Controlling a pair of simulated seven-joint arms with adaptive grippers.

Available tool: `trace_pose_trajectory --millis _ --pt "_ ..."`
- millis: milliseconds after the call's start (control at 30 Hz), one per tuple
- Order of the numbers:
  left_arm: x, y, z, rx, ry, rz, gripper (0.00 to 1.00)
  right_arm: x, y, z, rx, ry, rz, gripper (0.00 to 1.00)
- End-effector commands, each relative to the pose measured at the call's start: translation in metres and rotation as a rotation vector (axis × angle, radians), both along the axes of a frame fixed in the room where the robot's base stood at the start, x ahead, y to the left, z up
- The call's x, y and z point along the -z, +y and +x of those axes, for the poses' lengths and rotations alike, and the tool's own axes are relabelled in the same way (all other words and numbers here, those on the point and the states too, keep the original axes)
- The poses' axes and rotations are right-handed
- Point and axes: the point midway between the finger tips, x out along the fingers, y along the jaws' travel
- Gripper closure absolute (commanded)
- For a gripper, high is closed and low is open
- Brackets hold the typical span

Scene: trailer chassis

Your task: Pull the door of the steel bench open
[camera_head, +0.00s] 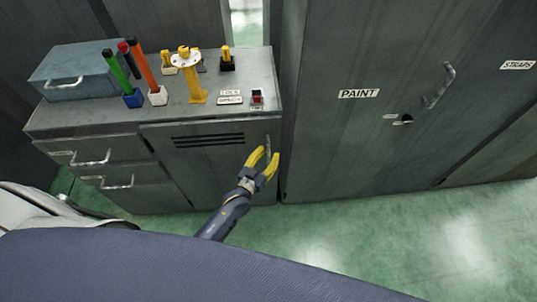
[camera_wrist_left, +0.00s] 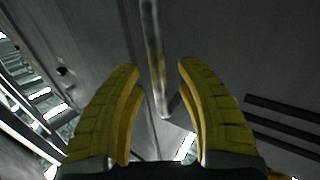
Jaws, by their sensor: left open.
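The grey steel bench (camera_head: 90,122) stands at the left in the head view. Its door (camera_head: 210,165) is shut, with dark vent slots near the top and an upright bar handle (camera_head: 268,146) near its right edge. My left gripper (camera_head: 264,156) is open, its yellow fingers at the handle. In the left wrist view the handle (camera_wrist_left: 153,50) runs between and beyond the fingertips of the left gripper (camera_wrist_left: 160,68), with gaps on both sides. I cannot tell how deep it sits between them. The vent slots show at the right there. My right gripper is not in view.
On the bench top are a blue-grey box (camera_head: 85,72), marker-like sticks in small blocks, a yellow stand (camera_head: 190,80) and a red-topped piece (camera_head: 257,96). Drawers (camera_head: 95,152) are left of the door. A tall PAINT cabinet (camera_head: 350,130) stands close right. Green floor (camera_head: 400,225) in front is clear.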

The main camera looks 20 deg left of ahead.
Motion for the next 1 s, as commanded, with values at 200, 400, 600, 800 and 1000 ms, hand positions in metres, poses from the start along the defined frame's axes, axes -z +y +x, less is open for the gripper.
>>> trace_pose_trajectory --millis 200,400,600,800,1000 --pt "0.0004 -0.0005 0.0019 0.000 0.001 0.000 0.64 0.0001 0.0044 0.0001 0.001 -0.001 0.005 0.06" --pt "0.0003 -0.0004 0.0019 0.000 0.001 0.000 0.67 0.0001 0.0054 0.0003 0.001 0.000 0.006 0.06" --pt "0.0003 -0.0003 0.0017 0.000 0.000 0.000 0.90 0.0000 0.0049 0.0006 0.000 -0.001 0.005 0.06" --pt "0.0002 -0.0002 0.0017 0.000 0.000 0.000 1.00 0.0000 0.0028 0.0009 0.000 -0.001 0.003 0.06" --pt "0.0003 -0.0001 0.0016 0.000 0.001 0.000 1.00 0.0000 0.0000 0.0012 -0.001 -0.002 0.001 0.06"
